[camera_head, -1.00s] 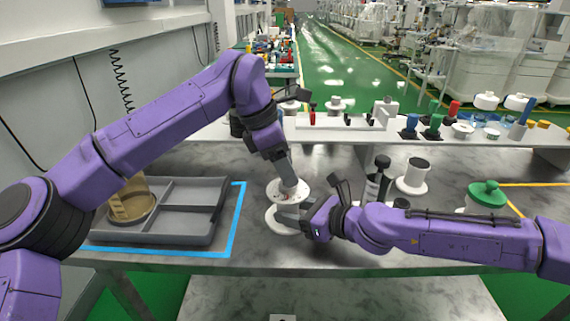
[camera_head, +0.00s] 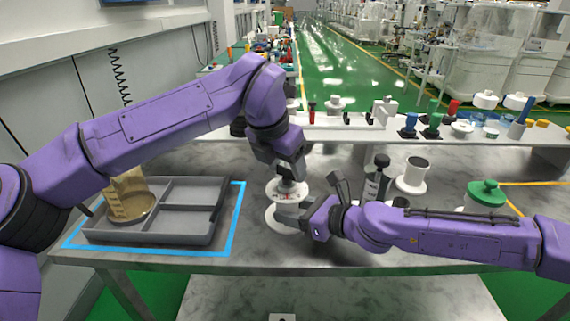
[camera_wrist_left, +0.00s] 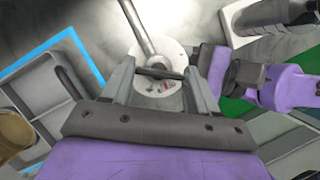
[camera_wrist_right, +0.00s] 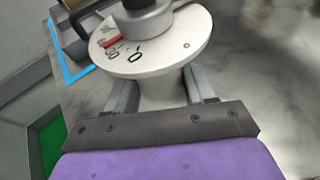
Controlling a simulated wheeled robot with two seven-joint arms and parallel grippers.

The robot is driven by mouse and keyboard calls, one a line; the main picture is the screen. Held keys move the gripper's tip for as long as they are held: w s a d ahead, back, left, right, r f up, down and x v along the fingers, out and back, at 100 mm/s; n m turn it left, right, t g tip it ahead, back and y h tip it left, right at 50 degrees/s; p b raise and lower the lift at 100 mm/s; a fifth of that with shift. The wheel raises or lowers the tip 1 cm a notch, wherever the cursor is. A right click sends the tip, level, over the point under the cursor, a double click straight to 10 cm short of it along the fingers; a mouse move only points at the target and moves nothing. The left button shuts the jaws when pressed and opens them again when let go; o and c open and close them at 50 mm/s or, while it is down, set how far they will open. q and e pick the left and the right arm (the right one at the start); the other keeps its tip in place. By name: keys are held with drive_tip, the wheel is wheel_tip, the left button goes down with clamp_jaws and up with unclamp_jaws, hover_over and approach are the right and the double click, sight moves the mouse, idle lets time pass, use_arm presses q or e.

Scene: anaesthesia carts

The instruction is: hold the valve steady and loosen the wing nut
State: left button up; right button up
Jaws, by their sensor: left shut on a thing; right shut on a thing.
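The white valve (camera_head: 282,214) stands upright on the bench, with a round numbered dial and a red mark on top, clear in the right wrist view (camera_wrist_right: 165,52). My right gripper (camera_head: 308,212) comes in from the right and is shut on the valve's white neck below the dial. My left gripper (camera_head: 289,180) is above the dial, shut on the dark wing nut (camera_wrist_left: 160,74), whose bar lies between its fingers in the left wrist view. A grey hub (camera_wrist_right: 148,18) rises from the dial. The nut is mostly hidden in the head view.
A grey divided tray (camera_head: 160,238) with an amber cup (camera_head: 130,200) sits left inside a blue outline. A dark-capped bottle (camera_head: 376,182), a white spool-shaped part (camera_head: 411,178) and a green-lidded jar (camera_head: 486,194) stand right. A raised shelf (camera_head: 340,134) holds several parts behind.

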use_arm(q)
drive_tip(key=shift+s+n, duration=0.1)
drive_tip(key=shift+n, duration=0.5)
drive_tip(key=shift+y, duration=0.3)
drive_tip(key=o, duration=1.1)
drive_tip(key=shift+c, duration=0.2)
drive_tip(key=v, duration=1.2)
drive_tip(key=shift+s, duration=0.1)
use_arm(e)
drive_tip(key=o, duration=0.9)
